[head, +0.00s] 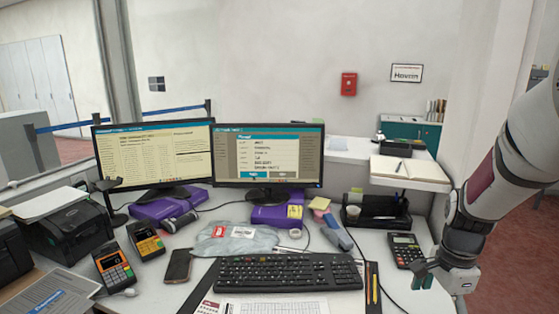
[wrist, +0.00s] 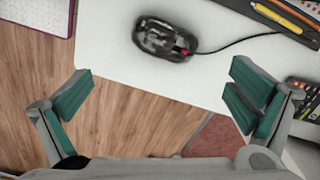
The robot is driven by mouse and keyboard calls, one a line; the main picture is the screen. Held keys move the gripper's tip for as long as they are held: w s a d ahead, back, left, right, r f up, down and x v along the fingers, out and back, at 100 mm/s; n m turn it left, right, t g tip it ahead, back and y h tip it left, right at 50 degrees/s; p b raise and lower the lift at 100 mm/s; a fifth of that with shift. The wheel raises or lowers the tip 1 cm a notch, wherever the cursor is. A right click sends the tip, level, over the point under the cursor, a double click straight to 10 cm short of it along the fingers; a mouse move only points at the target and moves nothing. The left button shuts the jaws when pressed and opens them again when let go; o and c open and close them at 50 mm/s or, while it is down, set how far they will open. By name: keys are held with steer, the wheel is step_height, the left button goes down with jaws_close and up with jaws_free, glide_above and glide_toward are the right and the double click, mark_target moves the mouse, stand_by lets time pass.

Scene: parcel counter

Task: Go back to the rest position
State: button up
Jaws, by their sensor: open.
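My gripper (head: 427,272) is at the right of the head view, near the right front part of the white counter and beside the calculator (head: 405,250). In the wrist view my gripper (wrist: 162,82) has its two teal-padded fingers wide apart, with nothing between them. A black computer mouse (wrist: 165,38) lies on the counter beyond the fingertips, its cable running right. The mouse does not show clearly in the head view.
A keyboard (head: 290,273) and two monitors (head: 155,157) (head: 268,157) stand on the counter. A grey plastic parcel (head: 235,240) lies behind the keyboard. Card terminals (head: 113,268) stand left. The wrist view shows wooden floor (wrist: 130,120) past the counter edge.

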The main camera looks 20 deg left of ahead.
steer(key=s+d+r+n+t+y+p, duration=0.1)
steer(key=s+r+n+p, duration=0.2)
steer(key=s+r, duration=0.55)
steer(key=s+r+n+t+p, duration=0.15)
steer(key=s+r+n, duration=0.35)
steer(key=r, duration=0.6)
steer(key=s+d+r+n+t+p, duration=0.1)
steer(key=s+r+n+p, duration=0.1)
steer(key=s, duration=0.7)
steer(key=s+r+n+h+p, duration=0.1)
steer(key=s+r+n+p, duration=0.2)
steer(key=s+r, duration=0.3)
steer(key=s, duration=0.3)
steer(key=shift+d+r+n+t, duration=0.15)
steer(key=shift+d+n+t, duration=0.2)
steer(key=shift+n, duration=0.05)
jaws_close()
